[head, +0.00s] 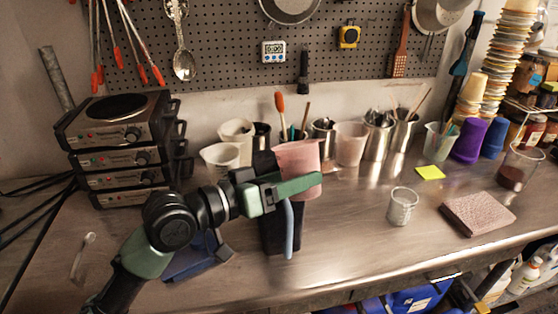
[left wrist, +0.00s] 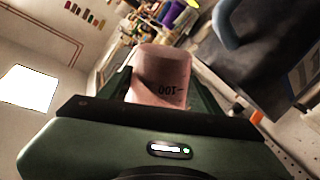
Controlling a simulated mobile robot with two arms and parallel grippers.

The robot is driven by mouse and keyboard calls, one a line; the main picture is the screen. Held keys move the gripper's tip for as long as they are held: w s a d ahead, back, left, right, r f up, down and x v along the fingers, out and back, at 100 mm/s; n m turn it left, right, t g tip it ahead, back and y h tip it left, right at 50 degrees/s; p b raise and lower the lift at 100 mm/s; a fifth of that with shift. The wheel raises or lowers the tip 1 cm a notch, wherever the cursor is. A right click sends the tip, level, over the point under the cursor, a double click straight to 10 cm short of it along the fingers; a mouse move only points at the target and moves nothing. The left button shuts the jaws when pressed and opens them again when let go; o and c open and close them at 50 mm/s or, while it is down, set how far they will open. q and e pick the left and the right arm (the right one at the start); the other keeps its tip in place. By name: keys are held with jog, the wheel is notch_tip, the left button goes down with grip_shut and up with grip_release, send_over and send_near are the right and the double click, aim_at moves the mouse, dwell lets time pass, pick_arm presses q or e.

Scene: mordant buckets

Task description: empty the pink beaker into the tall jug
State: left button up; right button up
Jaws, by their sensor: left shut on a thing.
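The pink beaker (head: 298,156) is held by my left gripper (head: 298,186), which is shut on its sides. In the head view it looks close to upright, and the gripper's green finger covers part of it. The left wrist view shows the beaker (left wrist: 160,72) between the fingers, its printed marking upside down. Its contents cannot be seen. A tall dark jug with a light blue handle (head: 288,232) stands on the bench, directly below the gripper in the picture. My right gripper is not in view.
Several cups and tool holders line the back, including a pale pink cup (head: 350,143). Stacked hot plates (head: 118,150) stand at left. Bench between jug and metal cup is clear.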

pick_arm(q)
jog(key=shift+w+a+r+n+p, duration=0.35)
jog(key=shift+r+n+p, duration=0.1)
jog(key=shift+r+n, duration=0.1)
jog(key=shift+w+d+n, duration=0.15)
jog(key=shift+d+n, duration=0.05)
jog(key=shift+n, duration=0.05)
jog(key=shift+w+a+p, duration=0.1)
jog(key=shift+a+p, duration=0.15)
jog(key=shift+p, duration=0.05)
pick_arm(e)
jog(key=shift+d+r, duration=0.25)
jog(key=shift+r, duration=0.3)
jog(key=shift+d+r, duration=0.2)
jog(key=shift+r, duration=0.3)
pick_arm(q)
jog(key=shift+d+n+g, duration=0.2)
jog(key=shift+n+g, duration=0.1)
jog(key=shift+n, duration=0.1)
jog(key=shift+a, duration=0.1)
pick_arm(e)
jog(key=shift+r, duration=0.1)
